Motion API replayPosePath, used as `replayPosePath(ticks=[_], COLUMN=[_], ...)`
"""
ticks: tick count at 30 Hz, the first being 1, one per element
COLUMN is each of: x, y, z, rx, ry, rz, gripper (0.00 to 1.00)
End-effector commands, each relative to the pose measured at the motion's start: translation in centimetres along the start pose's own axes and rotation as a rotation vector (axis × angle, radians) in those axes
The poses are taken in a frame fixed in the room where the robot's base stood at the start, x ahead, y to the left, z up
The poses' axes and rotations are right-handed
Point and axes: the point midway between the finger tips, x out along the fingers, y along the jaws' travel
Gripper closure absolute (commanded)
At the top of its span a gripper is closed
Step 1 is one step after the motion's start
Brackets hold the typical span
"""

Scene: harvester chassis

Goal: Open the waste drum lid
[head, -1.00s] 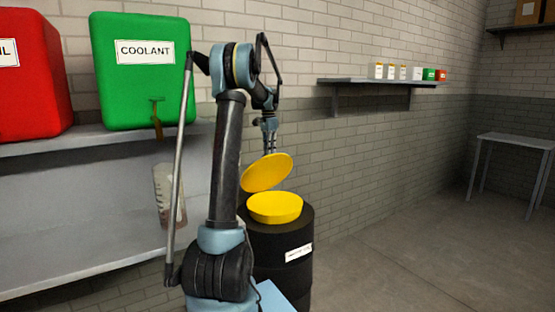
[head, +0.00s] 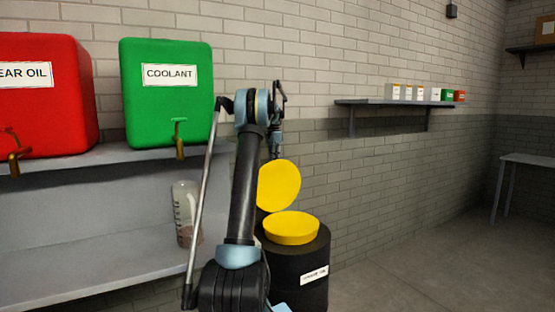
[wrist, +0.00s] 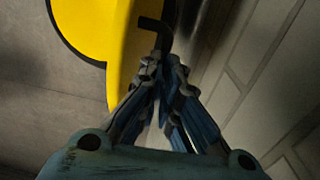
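The waste drum (head: 297,277) is black with a label and stands against the brick wall. Its round yellow lid (head: 279,186) is tilted steeply up, with one face towards the head camera, above a yellow disc-shaped top (head: 291,228). The fingers appear shut on the handle; the exact contact is dark.
A shelf (head: 70,168) at left holds a red tank (head: 45,100) and a green coolant tank (head: 167,95) with taps. A clear jug (head: 186,215) stands below. A wall shelf (head: 392,103) carries small containers. The floor (head: 420,265) right of the drum is clear.

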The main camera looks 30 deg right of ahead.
Motion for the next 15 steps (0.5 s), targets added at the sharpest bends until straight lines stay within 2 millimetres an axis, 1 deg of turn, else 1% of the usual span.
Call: replayPosePath(ticks=[1, 8, 9, 11, 12, 14, 15], x=[1.56, 1.56, 1.56, 1.57, 1.58, 1.56, 1.54], y=[-0.53, -0.53, -0.53, -0.53, -0.52, -0.52, -0.51], z=[0.64, 0.68, 0.69, 0.70, 0.71, 0.70, 0.68], rx=[-0.010, -0.010, -0.010, -0.010, -0.010, -0.010, -0.010], ry=[-0.011, -0.012, -0.012, -0.012, -0.012, -0.012, -0.011], rz=[0.003, 0.004, 0.004, 0.004, 0.005, 0.004, 0.003], gripper=[1.00, 1.00, 0.88, 0.74, 0.70, 0.70, 0.66])
